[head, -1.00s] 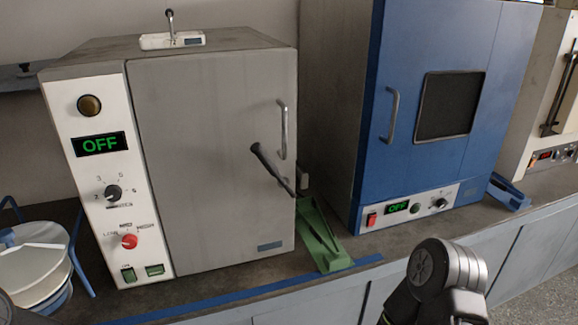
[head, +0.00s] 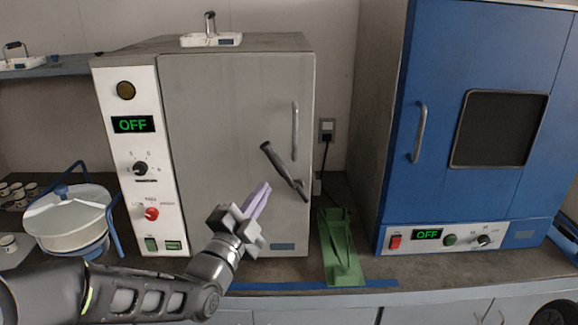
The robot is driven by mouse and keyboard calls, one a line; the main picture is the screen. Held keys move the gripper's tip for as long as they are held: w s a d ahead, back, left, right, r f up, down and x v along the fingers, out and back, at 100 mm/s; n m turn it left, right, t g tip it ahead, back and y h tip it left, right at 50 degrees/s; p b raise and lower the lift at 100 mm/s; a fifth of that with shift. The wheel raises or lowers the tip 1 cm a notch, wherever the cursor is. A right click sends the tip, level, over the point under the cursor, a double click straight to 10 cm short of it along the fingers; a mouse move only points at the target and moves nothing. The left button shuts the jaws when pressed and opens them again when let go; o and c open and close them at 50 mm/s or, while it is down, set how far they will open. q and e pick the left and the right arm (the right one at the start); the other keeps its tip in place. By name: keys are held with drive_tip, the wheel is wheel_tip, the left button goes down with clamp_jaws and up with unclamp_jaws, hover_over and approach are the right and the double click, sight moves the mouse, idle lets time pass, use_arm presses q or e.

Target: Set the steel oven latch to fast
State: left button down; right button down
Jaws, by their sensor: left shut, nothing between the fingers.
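The steel oven (head: 220,110) stands on the bench with its grey door shut. Its latch (head: 278,165) is a dark lever on the right part of the door, slanting from upper left to lower right. My left gripper (head: 264,190) is in front of the door, just left of and below the latch. Its pale fingers are shut and empty, pointing up and right. They look close to the lever, but I cannot tell whether they touch it. My right gripper is out of view.
A vertical door handle (head: 295,130) is above the latch. A green bracket (head: 340,245) stands on the bench right of the oven. A blue oven (head: 440,190) is farther right. A white round container (head: 68,215) stands at the left. The oven display reads OFF.

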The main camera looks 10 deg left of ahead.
sight(287, 175)
use_arm(q)
drive_tip(key=shift+d, duration=0.2)
drive_tip(key=shift+w, duration=0.15)
drive_tip(key=p+x, duration=0.4)
drive_tip(key=x, duration=0.5)
drive_tip(key=shift+w, duration=0.4)
drive_tip(key=shift+d+r, duration=0.1)
drive_tip(key=shift+d, duration=0.05)
